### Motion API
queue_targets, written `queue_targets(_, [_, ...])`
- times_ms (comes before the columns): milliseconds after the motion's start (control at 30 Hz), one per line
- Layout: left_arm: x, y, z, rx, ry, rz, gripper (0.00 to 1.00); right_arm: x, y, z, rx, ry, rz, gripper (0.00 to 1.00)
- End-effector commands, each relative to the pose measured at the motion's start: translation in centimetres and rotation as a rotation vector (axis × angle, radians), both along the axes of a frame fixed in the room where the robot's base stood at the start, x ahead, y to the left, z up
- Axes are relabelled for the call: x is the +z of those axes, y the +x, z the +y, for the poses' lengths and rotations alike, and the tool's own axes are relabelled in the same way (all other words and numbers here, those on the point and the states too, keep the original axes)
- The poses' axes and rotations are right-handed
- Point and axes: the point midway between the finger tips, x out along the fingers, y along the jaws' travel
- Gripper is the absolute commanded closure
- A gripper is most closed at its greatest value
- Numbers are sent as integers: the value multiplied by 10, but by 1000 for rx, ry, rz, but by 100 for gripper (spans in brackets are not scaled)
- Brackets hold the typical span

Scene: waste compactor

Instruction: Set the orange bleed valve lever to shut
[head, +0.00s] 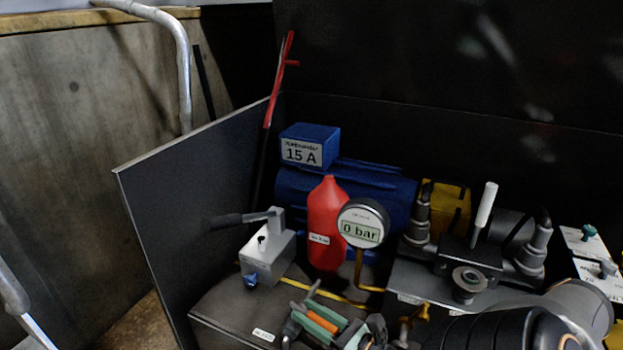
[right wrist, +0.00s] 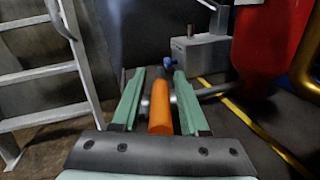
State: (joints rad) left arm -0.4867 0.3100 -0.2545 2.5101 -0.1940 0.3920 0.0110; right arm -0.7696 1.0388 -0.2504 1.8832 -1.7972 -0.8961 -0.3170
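The orange bleed valve lever (head: 322,322) is low in the middle of the head view, near the front of the dark tank top. In the right wrist view the lever (right wrist: 160,108) lies lengthwise between the two green fingers of my right gripper (right wrist: 160,74). Narrow gaps show on both sides of the lever, so the gripper looks open around it. In the head view my right gripper (head: 318,318) partly covers the lever, and the valve body is mostly hidden. My left gripper is not in view.
A gauge reading 0 bar (head: 361,231) and a red bottle (head: 325,222) stand behind the lever. A grey block with a black handle (head: 266,254) is to its left. A blue motor (head: 375,192) is farther back. A ladder (right wrist: 62,70) stands at left in the wrist view.

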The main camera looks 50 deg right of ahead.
Motion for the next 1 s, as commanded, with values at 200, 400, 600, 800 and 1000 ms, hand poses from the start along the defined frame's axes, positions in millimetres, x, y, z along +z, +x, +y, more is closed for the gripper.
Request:
queue_targets(200, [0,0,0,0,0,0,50,-2,-1,0,-1,1,6,47])
queue_targets(400, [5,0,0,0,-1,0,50,3,-2,0,-1,1,7,47])
queue_targets(600, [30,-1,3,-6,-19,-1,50,33,-1,0,0,1,5,47])
queue_targets(800, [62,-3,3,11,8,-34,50,70,-20,22,-1,6,7,47])
queue_targets(1000, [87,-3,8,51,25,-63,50,100,-44,49,-3,7,9,47])
